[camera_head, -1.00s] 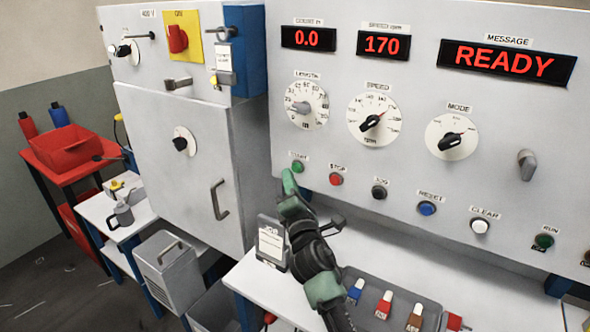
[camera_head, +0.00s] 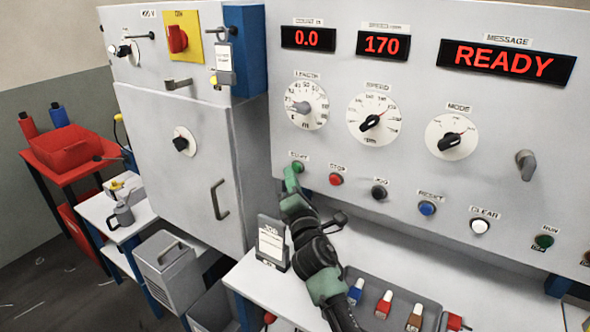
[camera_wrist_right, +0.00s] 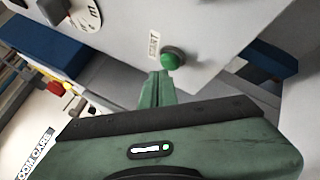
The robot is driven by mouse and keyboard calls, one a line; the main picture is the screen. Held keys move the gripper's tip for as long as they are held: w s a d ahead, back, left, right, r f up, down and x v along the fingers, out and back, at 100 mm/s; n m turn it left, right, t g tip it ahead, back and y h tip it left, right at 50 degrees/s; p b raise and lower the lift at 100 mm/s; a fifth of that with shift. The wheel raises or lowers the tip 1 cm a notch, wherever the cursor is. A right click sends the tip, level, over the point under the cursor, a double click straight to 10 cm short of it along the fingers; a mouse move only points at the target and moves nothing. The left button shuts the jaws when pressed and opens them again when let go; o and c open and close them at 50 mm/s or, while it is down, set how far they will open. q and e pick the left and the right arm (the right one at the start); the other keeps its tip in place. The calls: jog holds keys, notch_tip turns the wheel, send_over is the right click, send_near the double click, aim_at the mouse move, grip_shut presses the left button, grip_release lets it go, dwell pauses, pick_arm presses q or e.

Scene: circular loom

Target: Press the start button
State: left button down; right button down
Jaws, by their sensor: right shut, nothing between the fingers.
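The green start button (camera_head: 298,167) is on the sloped grey panel, under a START label, at the left end of a row of buttons. In the right wrist view the same button (camera_wrist_right: 174,58) shows whole, domed, in a dark ring. My right gripper (camera_head: 290,178) is green and shut with nothing between its fingers. Its fingertips are just below and left of the button in the head view. In the wrist view the fingertips (camera_wrist_right: 160,80) end close beside the button; I cannot tell whether they touch the panel. My left gripper is not in view.
The red stop button (camera_head: 336,179) is close on the right, followed by the black jog button (camera_head: 379,192) and blue reset button (camera_head: 427,208). The message display (camera_head: 507,62) reads READY. A card stand (camera_head: 272,243) is beside my right arm on the white ledge.

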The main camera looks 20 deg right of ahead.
jog(key=shift+w+d, duration=0.3)
jog(key=shift+d, duration=0.1)
dwell(0.5)
jog(key=shift+a, duration=0.1)
jog(key=shift+s+a, duration=0.55)
jog(key=shift+a, duration=0.05)
dwell(0.3)
